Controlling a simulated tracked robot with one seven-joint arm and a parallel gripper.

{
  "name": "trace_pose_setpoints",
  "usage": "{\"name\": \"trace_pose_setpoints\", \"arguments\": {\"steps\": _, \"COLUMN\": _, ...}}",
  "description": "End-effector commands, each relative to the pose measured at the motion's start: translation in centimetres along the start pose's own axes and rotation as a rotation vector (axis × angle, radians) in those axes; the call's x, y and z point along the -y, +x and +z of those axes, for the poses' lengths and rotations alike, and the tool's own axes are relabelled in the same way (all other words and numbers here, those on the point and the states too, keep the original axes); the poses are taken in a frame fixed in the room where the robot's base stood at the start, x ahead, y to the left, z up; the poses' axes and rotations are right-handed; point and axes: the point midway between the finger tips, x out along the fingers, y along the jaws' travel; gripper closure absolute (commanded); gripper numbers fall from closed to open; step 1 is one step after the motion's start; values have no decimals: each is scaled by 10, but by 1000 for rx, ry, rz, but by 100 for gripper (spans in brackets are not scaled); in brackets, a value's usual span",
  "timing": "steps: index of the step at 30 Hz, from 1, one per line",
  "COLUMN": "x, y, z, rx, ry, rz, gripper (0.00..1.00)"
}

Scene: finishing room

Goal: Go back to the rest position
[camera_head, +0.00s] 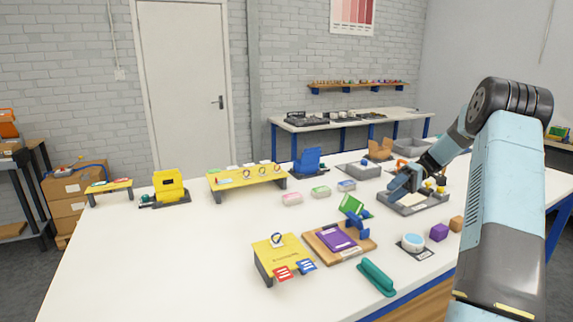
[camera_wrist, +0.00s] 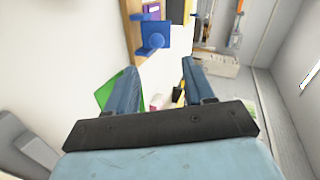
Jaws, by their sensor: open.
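My gripper (camera_head: 404,184) is at the end of my light blue arm, over the right part of the white table (camera_head: 130,255), close to a grey tray (camera_head: 412,207) with yellow and dark pieces. In the wrist view my gripper (camera_wrist: 155,75) has its two blue fingers spread apart, with nothing held between them. Beyond the fingers, a green piece (camera_wrist: 104,92) and a blue stand (camera_wrist: 152,38) show. How far the fingertips are above the tray is hard to tell.
The table's front left is bare.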

Motion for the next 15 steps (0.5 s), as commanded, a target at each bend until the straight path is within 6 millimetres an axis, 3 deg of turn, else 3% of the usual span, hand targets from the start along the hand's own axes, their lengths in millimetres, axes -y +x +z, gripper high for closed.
{"name": "trace_pose_setpoints", "arguments": {"steps": 3, "x": 26, "y": 12, "z": -3, "rx": 29, "ry": 38, "rz": 74, "gripper": 47}}
{"name": "trace_pose_setpoints", "arguments": {"steps": 15, "x": 99, "y": 53, "z": 4, "rx": 81, "ry": 164, "rz": 333, "gripper": 47}}
